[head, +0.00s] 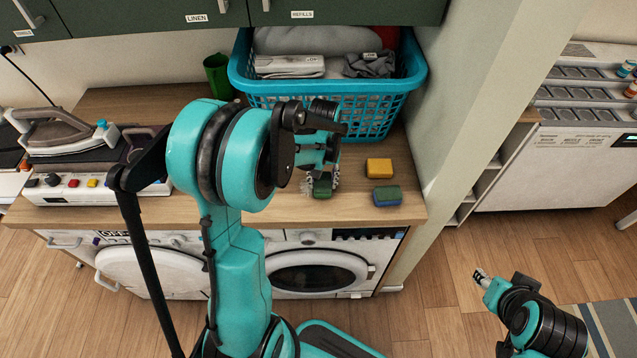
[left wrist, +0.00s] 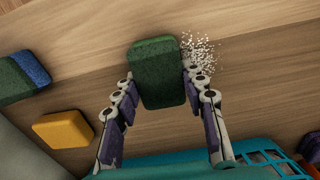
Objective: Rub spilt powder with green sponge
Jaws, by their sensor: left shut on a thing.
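The green sponge (head: 322,189) is between the fingers of my left gripper (head: 321,180), at the wooden counter top. In the left wrist view the green sponge (left wrist: 160,72) sits upright between both fingers of my left gripper (left wrist: 160,88), which is shut on it. White spilt powder (left wrist: 203,53) lies on the counter, right beside the sponge and the right finger in that view. Whether some lies under the sponge is hidden. My right gripper (head: 482,276) is low at the right, above the floor and away from the counter; its fingers are too small to judge.
A yellow sponge (head: 379,168) and a green-and-blue sponge (head: 387,196) lie right of my left gripper. A turquoise laundry basket (head: 414,75) stands behind. A dark green cup (head: 218,76) and an iron (head: 58,132) are to the left. The counter's front edge is close.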

